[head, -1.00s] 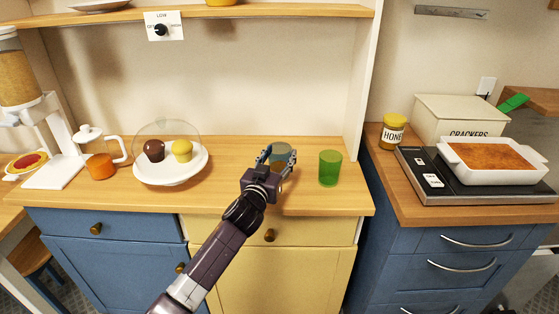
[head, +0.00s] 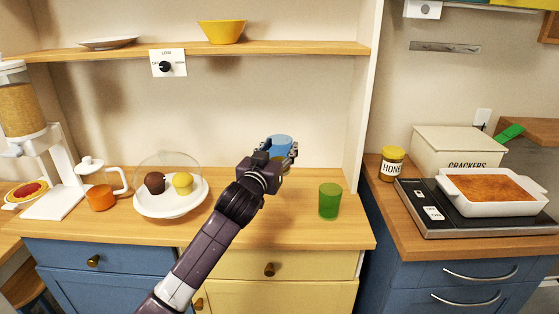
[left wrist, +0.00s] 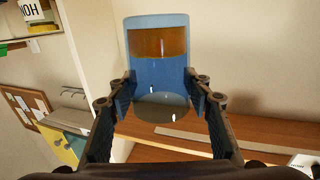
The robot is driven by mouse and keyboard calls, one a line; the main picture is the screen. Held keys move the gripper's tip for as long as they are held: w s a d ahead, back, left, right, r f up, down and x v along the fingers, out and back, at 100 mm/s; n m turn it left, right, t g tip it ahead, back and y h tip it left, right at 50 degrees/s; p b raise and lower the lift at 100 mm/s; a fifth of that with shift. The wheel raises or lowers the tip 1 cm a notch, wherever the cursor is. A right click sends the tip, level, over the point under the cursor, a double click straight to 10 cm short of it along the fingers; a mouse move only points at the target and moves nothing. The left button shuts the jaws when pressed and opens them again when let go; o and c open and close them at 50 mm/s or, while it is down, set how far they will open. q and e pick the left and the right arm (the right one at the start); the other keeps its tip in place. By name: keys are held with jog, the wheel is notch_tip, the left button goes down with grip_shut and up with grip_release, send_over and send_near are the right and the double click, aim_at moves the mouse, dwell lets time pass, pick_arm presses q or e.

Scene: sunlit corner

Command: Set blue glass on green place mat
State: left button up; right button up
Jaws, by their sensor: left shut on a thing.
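The blue glass (head: 279,143) is held by my left gripper (head: 277,160) above the wooden counter, left of the green glass. In the left wrist view the blue glass (left wrist: 158,85) stands between the two fingers of my left gripper (left wrist: 160,105), which touch its sides. The gripper and wrist hide part of the glass in the head view. No green place mat can be made out. My right gripper is not in view.
A green glass (head: 330,201) stands on the counter (head: 300,230) to the right. A domed cake stand (head: 170,200) with two cupcakes stands left, beside an orange-based jug (head: 101,199). A shelf (head: 260,48) with a yellow bowl (head: 222,31) runs above.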

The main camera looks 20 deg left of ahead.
aim_at(279, 136)
pick_arm(q)
jog(key=shift+r, duration=1.85)
jog(key=s+d+f+h, duration=0.1)
jog(key=s+d+f, duration=0.4)
jog(key=s+f, duration=0.85)
jog(key=s+a+f, duration=0.1)
jog(key=s, duration=0.8)
jog(key=s+a+f+y, duration=0.1)
jog(key=s, duration=0.7)
jog(key=shift+s+f, duration=0.3)
jog(key=shift+s, duration=0.05)
jog(key=shift+d, duration=0.1)
